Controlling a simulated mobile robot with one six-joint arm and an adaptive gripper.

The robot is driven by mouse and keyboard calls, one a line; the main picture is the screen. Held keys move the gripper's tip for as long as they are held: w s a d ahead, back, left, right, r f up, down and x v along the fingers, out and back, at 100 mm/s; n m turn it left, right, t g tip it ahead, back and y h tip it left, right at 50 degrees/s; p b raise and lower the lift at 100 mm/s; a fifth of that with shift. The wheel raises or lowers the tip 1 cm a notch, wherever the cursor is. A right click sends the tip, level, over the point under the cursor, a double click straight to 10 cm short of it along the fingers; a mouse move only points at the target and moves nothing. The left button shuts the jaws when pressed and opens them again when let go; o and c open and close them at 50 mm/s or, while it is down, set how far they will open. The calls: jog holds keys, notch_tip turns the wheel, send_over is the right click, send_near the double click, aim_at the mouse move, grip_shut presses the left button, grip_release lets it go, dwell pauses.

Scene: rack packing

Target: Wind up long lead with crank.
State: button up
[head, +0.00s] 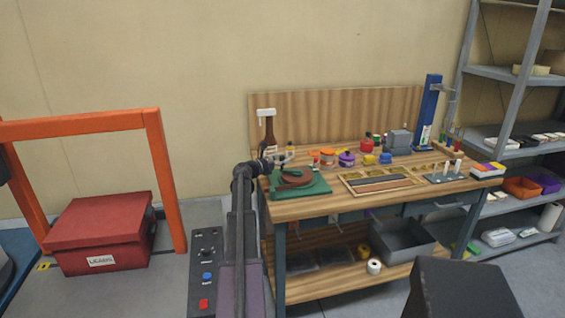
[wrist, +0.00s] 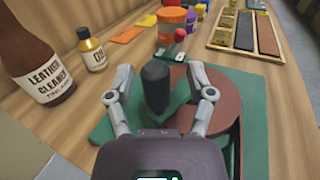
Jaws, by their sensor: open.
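A dark upright knob (wrist: 156,88), which looks like the crank's handle, stands between the fingers of my gripper (wrist: 161,74) in the wrist view. My gripper is open, one finger on each side of the knob; I cannot tell whether either touches it. Behind and right of the knob is a reddish-brown disc (wrist: 222,98) on a green base (wrist: 258,120). In the head view my gripper (head: 276,158) is over the left part of the bench, by the brown disc (head: 294,178) and green base (head: 318,188). I cannot make out a lead.
A brown leather cleaner bottle (wrist: 35,60) and a small oil bottle (wrist: 93,52) stand left of my gripper. Coloured pots and a compartment tray (head: 350,182) are farther right on the bench. A red lidded box (head: 98,225) stands at the left.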

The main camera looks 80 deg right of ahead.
jog(key=v, duration=1.1)
jog(key=shift+w+a, duration=0.15)
jog(key=shift+a, duration=0.1)
jog(key=shift+w+a+g, duration=0.15)
jog(key=shift+w+a, duration=0.1)
jog(key=shift+w, duration=0.2)
jog(key=shift+w+a+g, duration=0.15)
jog(key=shift+w+a, duration=0.05)
jog(key=shift+w, duration=0.25)
jog(key=shift+d, duration=0.15)
jog(key=x, duration=1.3)
jog(key=shift+s+d+f, duration=0.1)
jog(key=shift+s+f, duration=0.1)
jog(key=shift+s, duration=0.05)
grip_shut()
